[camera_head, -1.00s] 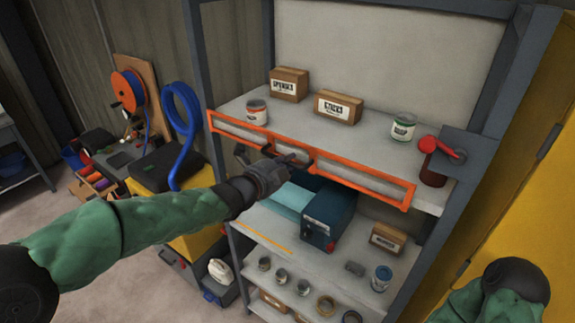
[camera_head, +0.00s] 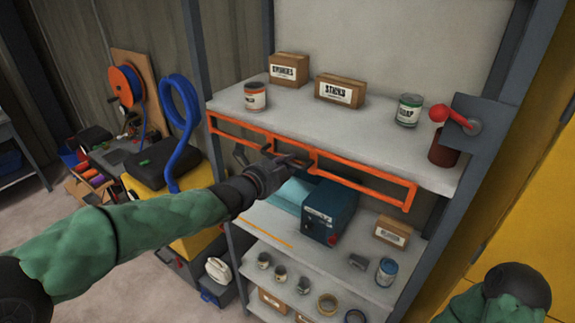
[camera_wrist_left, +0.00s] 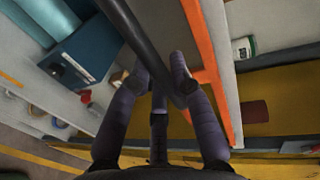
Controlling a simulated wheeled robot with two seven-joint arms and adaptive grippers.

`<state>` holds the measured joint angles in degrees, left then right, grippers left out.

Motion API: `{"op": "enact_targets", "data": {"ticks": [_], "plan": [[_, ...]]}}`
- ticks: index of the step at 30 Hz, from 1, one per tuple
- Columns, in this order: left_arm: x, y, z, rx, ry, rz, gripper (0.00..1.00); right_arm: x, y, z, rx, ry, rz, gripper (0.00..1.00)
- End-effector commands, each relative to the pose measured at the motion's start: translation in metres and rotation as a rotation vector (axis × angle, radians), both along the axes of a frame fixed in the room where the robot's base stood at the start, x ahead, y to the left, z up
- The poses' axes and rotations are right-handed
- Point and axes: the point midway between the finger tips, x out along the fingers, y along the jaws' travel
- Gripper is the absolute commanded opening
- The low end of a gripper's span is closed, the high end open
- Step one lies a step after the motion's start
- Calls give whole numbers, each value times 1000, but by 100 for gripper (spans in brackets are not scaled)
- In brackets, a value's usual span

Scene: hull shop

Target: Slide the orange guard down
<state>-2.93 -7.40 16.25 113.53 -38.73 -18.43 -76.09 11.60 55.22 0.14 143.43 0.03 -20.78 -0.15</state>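The orange guard (camera_head: 362,181) is a long, open rectangular frame along the front of the upper shelf (camera_head: 362,140). It hangs just below the shelf's front edge, and I see through its openings. Part of its middle is hidden by my left gripper (camera_head: 280,163). In the left wrist view the guard (camera_wrist_left: 207,75) runs beside the fingers, and a dark handle bar (camera_wrist_left: 137,35) passes between them. My left gripper (camera_wrist_left: 158,72) appears shut on this bar, with a finger on each side. My right gripper is out of view; only part of that arm shows at the lower right.
The upper shelf holds two boxes (camera_head: 339,90), cans (camera_head: 408,110) and a red lever (camera_head: 455,117) at its right post. Below stands a blue case (camera_head: 329,212) with small cans. A blue hose (camera_head: 182,115) and a yellow cabinet (camera_head: 535,190) flank the rack.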

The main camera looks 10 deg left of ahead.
Motion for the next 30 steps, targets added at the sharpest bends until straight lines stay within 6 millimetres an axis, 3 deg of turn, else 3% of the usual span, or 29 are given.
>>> {"op": "enact_targets", "data": {"ticks": [1, 3, 16, 30], "plan": [[-1, -2, -9, 3, 19, -2, 32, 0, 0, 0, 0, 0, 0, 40], [-1, -2, -9, 4, 18, -3, 46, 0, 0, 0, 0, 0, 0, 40], [-8, 2, -3, 2, 8, -1, 46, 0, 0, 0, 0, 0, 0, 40], [-85, 31, 13, 3, 11, 1, 46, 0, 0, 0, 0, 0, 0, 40]]}}
